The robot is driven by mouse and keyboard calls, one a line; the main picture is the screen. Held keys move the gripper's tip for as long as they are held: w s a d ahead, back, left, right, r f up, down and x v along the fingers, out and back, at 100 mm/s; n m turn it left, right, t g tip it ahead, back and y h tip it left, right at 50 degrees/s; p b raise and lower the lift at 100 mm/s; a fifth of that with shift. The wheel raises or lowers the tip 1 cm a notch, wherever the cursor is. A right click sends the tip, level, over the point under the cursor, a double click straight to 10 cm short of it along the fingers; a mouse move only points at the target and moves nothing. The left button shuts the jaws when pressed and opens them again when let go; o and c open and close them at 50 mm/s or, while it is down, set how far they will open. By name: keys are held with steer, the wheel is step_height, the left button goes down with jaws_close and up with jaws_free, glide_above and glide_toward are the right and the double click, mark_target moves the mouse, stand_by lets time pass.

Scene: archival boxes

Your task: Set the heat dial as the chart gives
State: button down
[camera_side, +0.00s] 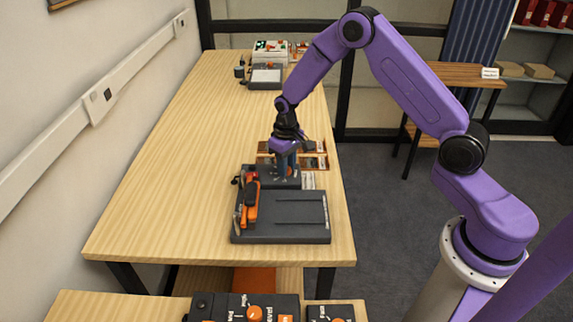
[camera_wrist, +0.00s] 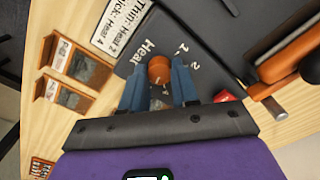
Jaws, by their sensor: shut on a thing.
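The heat dial is an orange knob (camera_wrist: 159,69) on a dark grey machine (camera_side: 283,232), beside the printed word "Heat" and the numerals 1 and 2. My gripper (camera_wrist: 158,80) has its blue fingers on both sides of the knob and is shut on it. The gripper (camera_side: 287,168) hides the knob in the side view. The dial's pointer and its setting cannot be made out.
The machine has an orange-handled lever (camera_side: 251,202) and a red button (camera_wrist: 222,97). Wooden trays (camera_wrist: 75,63) with labelled pieces lie beside it. Another device (camera_side: 265,77) stands at the table's far end. The table's left half is clear. Dark panels (camera_side: 245,308) lie in the foreground.

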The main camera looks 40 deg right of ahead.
steer(key=n, duration=0.6)
stand_by(0.3)
steer(key=shift+n, duration=0.3)
steer(key=c, duration=0.8)
jaws_free()
steer(key=shift+c, duration=0.2)
steer(key=shift+r, duration=0.1)
step_height(320, 180, up, 17)
steer(key=shift+r, duration=0.15)
